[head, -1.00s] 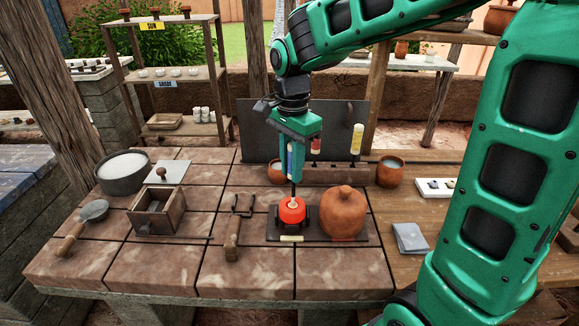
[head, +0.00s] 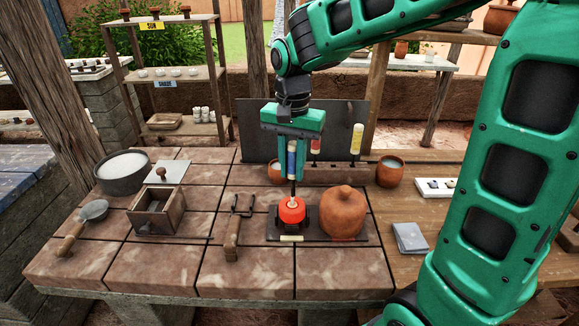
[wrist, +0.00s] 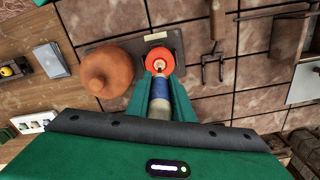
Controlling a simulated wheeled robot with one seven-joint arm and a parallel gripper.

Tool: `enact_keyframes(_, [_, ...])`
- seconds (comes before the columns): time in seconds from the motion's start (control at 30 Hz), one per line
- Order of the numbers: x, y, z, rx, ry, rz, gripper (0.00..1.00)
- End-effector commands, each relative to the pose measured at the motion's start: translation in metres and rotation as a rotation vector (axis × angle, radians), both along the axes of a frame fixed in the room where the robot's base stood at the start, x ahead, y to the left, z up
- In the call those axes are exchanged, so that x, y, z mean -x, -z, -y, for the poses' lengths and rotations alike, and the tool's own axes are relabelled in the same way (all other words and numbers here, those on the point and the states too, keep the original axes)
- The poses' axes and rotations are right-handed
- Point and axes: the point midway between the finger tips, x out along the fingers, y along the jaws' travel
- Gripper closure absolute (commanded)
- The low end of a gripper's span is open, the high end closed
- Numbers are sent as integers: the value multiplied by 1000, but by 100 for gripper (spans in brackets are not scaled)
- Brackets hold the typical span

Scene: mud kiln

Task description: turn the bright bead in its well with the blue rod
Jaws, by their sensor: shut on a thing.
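My gripper (head: 291,172) is shut on the blue rod (head: 292,158), which points down between its fingers. The rod's blue band and pale end also show between the fingers in the wrist view (wrist: 159,92). Its dark tip reaches the opening of the glowing orange-red well (head: 291,211), which stands in a dark holder on a dark plate (head: 318,238). In the wrist view the well (wrist: 160,62) lies just beyond the fingertips. A small pale, bright bead (head: 293,203) seems to sit in the opening at the tip; whether they touch I cannot tell.
A round clay pot (head: 344,211) stands close right of the well. A two-pronged tool (head: 234,228) lies to the left. A rack (head: 330,174) with red and yellow rods stands behind. A wooden box (head: 157,211) and a pan of white powder (head: 123,170) are further left. Front tiles are clear.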

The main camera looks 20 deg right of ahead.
Motion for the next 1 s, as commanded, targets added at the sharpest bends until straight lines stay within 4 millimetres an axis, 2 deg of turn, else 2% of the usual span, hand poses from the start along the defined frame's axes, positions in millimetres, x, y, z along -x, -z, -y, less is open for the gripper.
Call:
enact_keyframes(0.33, [0,0,0,0,38,0,100])
enact_keyframes(0.8, [0,0,0,1,558,0,100])
enact_keyframes(1.0, [0,0,0,1,694,0,100])
